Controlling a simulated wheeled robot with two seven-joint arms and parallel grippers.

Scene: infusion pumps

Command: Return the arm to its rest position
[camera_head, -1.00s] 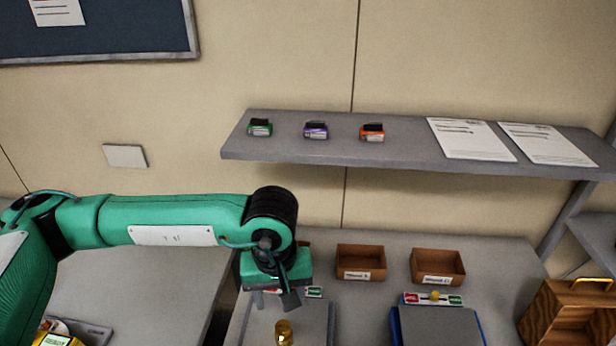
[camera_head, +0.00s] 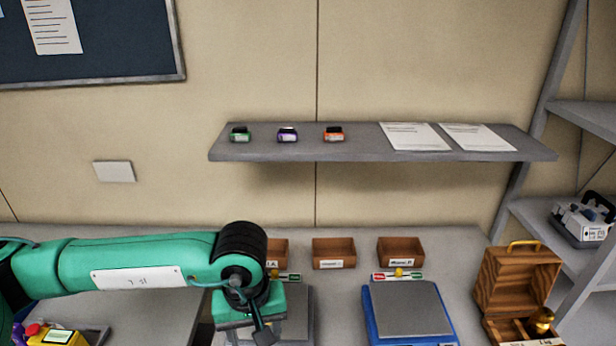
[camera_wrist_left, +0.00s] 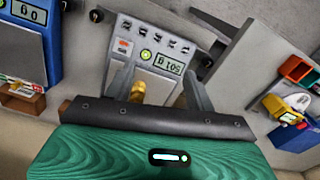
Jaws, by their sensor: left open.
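My left arm, green with black joints, comes in from the left in the head view. Its gripper (camera_head: 262,332) is over the left scale (camera_head: 303,318), near the bottom edge and partly cut off. In the left wrist view my open left gripper (camera_wrist_left: 158,82) has its two grey fingers spread apart. A brass weight (camera_wrist_left: 138,90) shows between them, near one finger; I cannot tell whether they touch. Beyond it is the left scale's panel (camera_wrist_left: 152,48) with buttons and a lit display. My right gripper is not in view.
Brown open boxes (camera_head: 334,253) stand along the back of the bench. A blue scale (camera_head: 410,312) and an open wooden case (camera_head: 518,285) are to the right. A wall shelf (camera_head: 370,150) holds small coloured items and papers. A yellow device (camera_head: 55,336) sits lower left.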

